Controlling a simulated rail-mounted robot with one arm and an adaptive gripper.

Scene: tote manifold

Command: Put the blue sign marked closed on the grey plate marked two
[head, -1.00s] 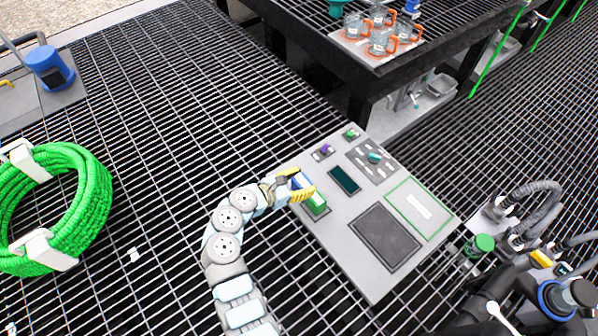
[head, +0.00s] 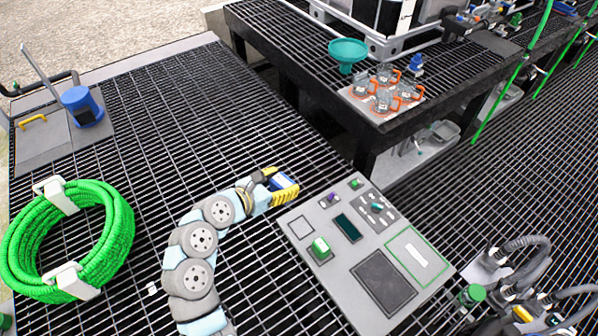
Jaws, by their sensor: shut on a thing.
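My gripper (head: 280,188), with yellow fingers, is shut on a blue sign (head: 287,182). It holds the sign above the grating, just beyond the upper left edge of a grey panel (head: 341,285). The sign's lettering is too small to read. An empty dark-outlined square (head: 299,227) shows on the panel near its left corner. I cannot make out a plate marked two; no such number is readable in view.
The panel carries a green block (head: 320,248), a purple knob (head: 331,197), dark rectangles and a green-outlined area (head: 420,250). A green hose coil (head: 110,235) lies left. Glass jars (head: 383,100) stand on a raised table behind.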

